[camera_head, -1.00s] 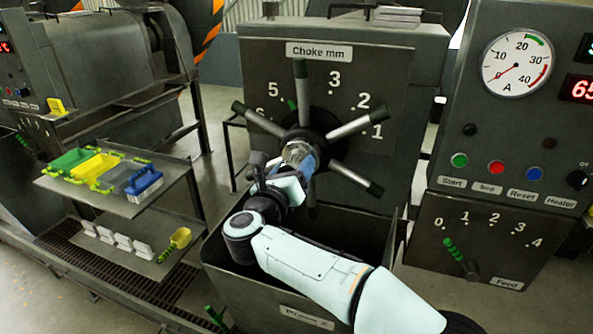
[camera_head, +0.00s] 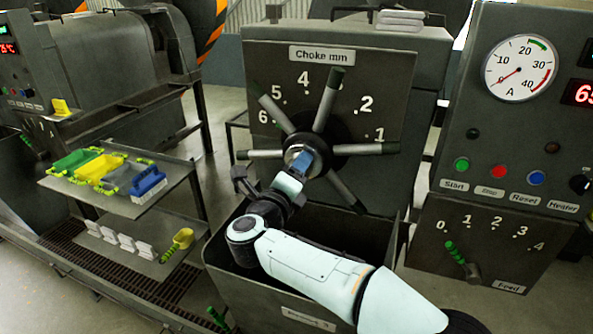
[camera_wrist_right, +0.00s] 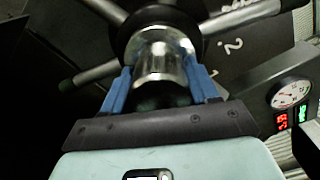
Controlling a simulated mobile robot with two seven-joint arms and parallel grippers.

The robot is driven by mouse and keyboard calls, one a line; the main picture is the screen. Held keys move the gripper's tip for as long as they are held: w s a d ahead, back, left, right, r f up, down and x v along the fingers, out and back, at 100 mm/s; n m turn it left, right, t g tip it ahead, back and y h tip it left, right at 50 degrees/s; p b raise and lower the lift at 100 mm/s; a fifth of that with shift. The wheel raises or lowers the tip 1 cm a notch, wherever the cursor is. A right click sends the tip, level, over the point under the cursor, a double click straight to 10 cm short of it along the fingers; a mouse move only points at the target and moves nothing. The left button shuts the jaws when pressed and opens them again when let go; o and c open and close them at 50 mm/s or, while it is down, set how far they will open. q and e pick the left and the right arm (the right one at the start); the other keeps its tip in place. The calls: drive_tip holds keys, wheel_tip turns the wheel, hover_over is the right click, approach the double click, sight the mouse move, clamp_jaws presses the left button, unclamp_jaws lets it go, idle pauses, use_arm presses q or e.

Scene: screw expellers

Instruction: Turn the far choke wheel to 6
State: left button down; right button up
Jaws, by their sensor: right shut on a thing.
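A choke wheel (camera_head: 331,113) with several silver spokes and dark tips stands on the dark panel under the "Choke mm" plate (camera_head: 321,54). One spoke points up and slightly right, near where 3 lies. One points left just below the 6 (camera_head: 263,116), and another points up-left past the 5. I cannot make out a pointer. My right gripper (camera_head: 303,163) is at the wheel's centre. In the right wrist view its blue fingers (camera_wrist_right: 160,85) are shut on both sides of the round silver hub (camera_wrist_right: 159,55). My left gripper is out of view.
A bin (camera_head: 225,255) stands below the wheel, under my right arm. A control box (camera_head: 510,135) with gauge and buttons is at the right, above a feed lever (camera_head: 455,252). A shelf (camera_head: 130,205) with coloured trays is at the left.

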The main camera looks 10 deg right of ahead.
idle(0.5)
drive_tip(key=o, duration=1.5)
drive_tip(key=shift+s+a, duration=0.25)
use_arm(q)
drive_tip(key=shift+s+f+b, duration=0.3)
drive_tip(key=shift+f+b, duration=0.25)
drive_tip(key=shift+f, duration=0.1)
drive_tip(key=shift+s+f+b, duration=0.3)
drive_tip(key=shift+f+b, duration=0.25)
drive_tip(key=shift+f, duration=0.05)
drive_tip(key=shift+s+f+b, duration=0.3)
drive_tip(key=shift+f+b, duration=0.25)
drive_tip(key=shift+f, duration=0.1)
use_arm(e)
drive_tip(key=v, duration=1.2)
drive_tip(key=shift+s+a, duration=0.15)
drive_tip(key=shift+s, duration=0.15)
